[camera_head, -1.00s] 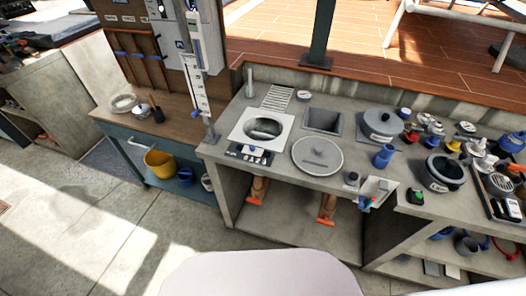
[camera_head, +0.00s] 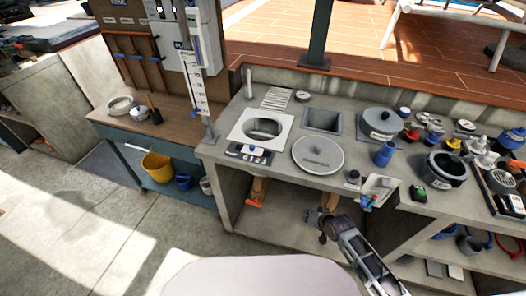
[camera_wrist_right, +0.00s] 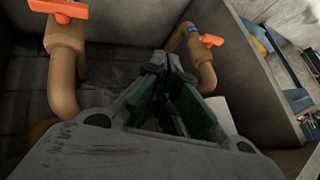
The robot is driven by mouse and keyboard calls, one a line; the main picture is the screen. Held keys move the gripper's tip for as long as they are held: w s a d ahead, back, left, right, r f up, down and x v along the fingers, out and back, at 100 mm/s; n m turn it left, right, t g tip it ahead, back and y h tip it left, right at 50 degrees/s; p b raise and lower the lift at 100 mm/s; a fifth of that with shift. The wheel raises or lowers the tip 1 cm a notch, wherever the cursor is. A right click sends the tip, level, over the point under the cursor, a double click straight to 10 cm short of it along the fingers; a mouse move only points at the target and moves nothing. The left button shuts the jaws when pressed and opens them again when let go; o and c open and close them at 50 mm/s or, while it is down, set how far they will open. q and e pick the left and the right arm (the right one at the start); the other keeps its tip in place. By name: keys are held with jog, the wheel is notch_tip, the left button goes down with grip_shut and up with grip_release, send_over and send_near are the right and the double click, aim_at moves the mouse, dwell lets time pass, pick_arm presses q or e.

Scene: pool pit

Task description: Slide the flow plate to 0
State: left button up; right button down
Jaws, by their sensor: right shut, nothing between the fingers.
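The white square plate with a round opening (camera_head: 244,121) lies on the grey counter in the head view. A small black scale panel (camera_head: 247,154) with light markings and a knob sits at its front edge. I take these for the flow plate and its scale; the markings are too small to read. My right gripper (camera_head: 317,219) is shut and empty, low in front of the counter's open bay, below and right of the plate. It also shows in the right wrist view (camera_wrist_right: 174,68), its fingers together between two brown pipes. My left gripper is not in view.
A round grey lid (camera_head: 317,154) lies right of the plate, with a square basin (camera_head: 322,120) behind it. An orange-handled valve (camera_head: 255,200) hangs under the counter. A gauge board (camera_head: 203,80) stands at the left. Pots and fittings crowd the counter's right side.

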jog(key=a+r+y+b, duration=0.1)
jog(key=a+r, duration=0.2)
jog(key=r, duration=0.4)
jog(key=s+a+r+t+y, duration=0.1)
jog(key=a+r, duration=0.3)
jog(key=r, duration=0.4)
jog(key=a+r+y+b, duration=0.1)
jog(key=a+r+y, duration=0.15)
jog(key=r, duration=0.45)
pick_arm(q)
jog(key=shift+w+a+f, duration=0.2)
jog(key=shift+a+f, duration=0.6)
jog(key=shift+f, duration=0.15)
pick_arm(e)
jog(key=w+r+m+t+y, duration=0.1)
jog(key=w+r+m, duration=0.2)
jog(key=w+r+m+t+y, duration=0.1)
jog(key=w+r+m, duration=0.2)
jog(key=r, duration=0.1)
jog(key=shift+w, duration=0.3)
jog(key=shift+a, duration=0.1)
